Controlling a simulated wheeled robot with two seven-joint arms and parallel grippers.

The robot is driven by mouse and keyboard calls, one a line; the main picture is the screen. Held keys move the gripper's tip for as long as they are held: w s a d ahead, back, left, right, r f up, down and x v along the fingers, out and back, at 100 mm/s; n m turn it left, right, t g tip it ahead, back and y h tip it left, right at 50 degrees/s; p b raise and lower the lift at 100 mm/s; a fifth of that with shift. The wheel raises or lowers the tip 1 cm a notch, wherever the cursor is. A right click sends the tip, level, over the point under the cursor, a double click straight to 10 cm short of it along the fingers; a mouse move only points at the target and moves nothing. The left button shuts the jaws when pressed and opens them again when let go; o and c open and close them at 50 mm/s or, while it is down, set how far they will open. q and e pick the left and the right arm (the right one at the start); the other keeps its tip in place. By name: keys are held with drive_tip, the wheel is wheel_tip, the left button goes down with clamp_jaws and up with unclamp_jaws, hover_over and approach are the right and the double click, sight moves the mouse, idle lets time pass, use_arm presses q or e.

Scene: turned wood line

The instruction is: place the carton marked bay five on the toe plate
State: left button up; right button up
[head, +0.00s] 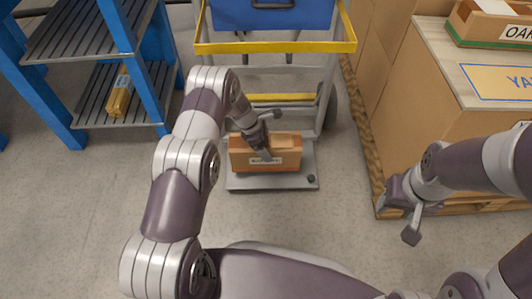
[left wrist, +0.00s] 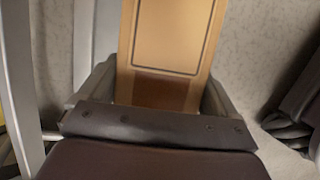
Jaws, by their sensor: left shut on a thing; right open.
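The orange-brown carton (head: 288,159) is at the toe plate (head: 271,183) of the hand truck, upright and within the plate's outline. I cannot tell if it rests on the plate or hangs just above it. Its front has a white label, partly covered by my finger and too small to read. My left gripper (head: 262,146) is shut on the carton from above. The carton (left wrist: 172,40) also shows in the left wrist view, between the fingers. My right gripper (head: 398,216) is open and empty, over the floor beside the pallet.
The hand truck's yellow frame (head: 275,47) holds a blue bin (head: 270,14) high up. A blue rack (head: 140,65) at left holds a small yellow-brown item (head: 120,95). Large cardboard boxes (head: 400,90) stand on a pallet (head: 365,130) at right. Floor in front of the plate is clear.

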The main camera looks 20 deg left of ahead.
use_arm(q)
wheel_tip(320, 180, down, 3)
drive_tip(key=shift+f+b, duration=0.1)
drive_tip(key=shift+b, duration=0.55)
drive_tip(key=shift+r, duration=0.25)
drive_tip(key=shift+f, duration=0.1)
drive_tip(key=o, duration=1)
use_arm(e)
wheel_tip(320, 180, down, 2)
drive_tip(key=shift+f, duration=0.15)
